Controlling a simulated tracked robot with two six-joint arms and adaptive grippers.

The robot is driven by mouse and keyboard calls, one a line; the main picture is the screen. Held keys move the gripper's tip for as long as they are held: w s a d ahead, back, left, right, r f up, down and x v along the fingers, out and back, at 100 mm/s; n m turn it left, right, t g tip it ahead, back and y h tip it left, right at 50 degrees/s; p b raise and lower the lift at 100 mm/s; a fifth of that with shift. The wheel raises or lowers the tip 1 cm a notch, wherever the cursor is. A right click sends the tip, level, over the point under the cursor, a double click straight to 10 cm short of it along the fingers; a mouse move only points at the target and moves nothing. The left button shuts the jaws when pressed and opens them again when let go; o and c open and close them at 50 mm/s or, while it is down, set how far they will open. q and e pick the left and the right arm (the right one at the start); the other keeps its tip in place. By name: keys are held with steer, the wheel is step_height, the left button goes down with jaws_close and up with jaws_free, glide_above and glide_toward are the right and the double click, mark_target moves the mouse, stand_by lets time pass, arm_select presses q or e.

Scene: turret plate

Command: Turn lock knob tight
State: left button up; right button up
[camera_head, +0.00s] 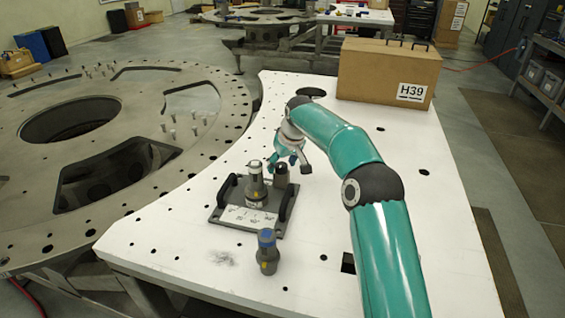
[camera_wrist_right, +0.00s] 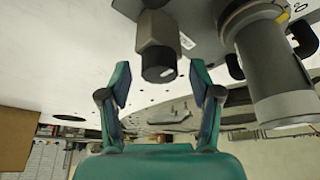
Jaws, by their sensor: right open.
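The lock knob (camera_head: 281,173), a short grey post with a dark cap, stands on a grey fixture plate (camera_head: 228,219) with two black handles. In the right wrist view the knob (camera_wrist_right: 157,55) appears upside down, just ahead of my right gripper (camera_wrist_right: 161,84), roughly in line with the gap between the fingers. The gripper is open and empty, with a finger to either side of the knob's end. I cannot tell whether either touches it. In the head view my right gripper (camera_head: 288,160) is over the knob, partly hidden by its own wrist. My left gripper is not in view.
A taller grey cylinder (camera_head: 255,188) stands close beside the knob, also large in the wrist view (camera_wrist_right: 272,75). A blue-topped cylinder (camera_head: 267,255) stands on the white table (camera_head: 170,240) in front. A cardboard box (camera_head: 380,72) is behind. A large metal ring (camera_head: 215,105) lies left.

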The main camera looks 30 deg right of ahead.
steer(key=shift+f, duration=0.1)
steer(key=shift+c, duration=0.3)
steer(key=shift+d, duration=0.1)
steer(key=c, duration=1.1)
